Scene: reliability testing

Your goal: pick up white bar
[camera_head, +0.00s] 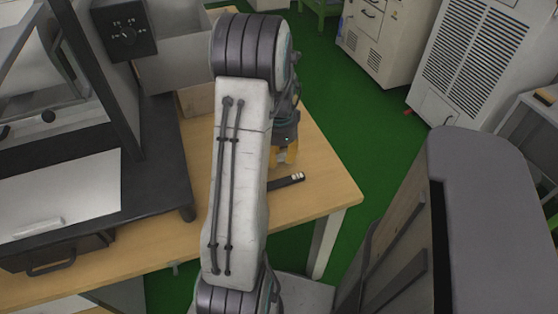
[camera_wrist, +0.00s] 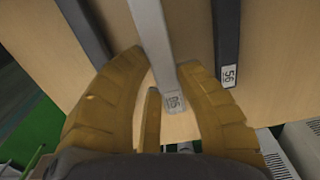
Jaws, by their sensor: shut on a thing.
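The white bar (camera_wrist: 155,45) shows in the wrist view as a light grey-white strip running down from the top edge, with a printed label at its near end. My gripper (camera_wrist: 162,68) has yellow fingers closed on both sides of this bar, near the labelled end. In the head view my gripper (camera_head: 285,155) is low over the wooden table, partly behind my arm. The white bar cannot be made out there. Whether it touches the tabletop is unclear.
Dark bars lie on either side, one left (camera_wrist: 84,30) and one right (camera_wrist: 227,35) with a label. One dark bar's end (camera_head: 288,182) shows near the edge of the wooden table (camera_head: 325,190). A dark-framed machine (camera_head: 150,150) stands left. Green floor lies beyond.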

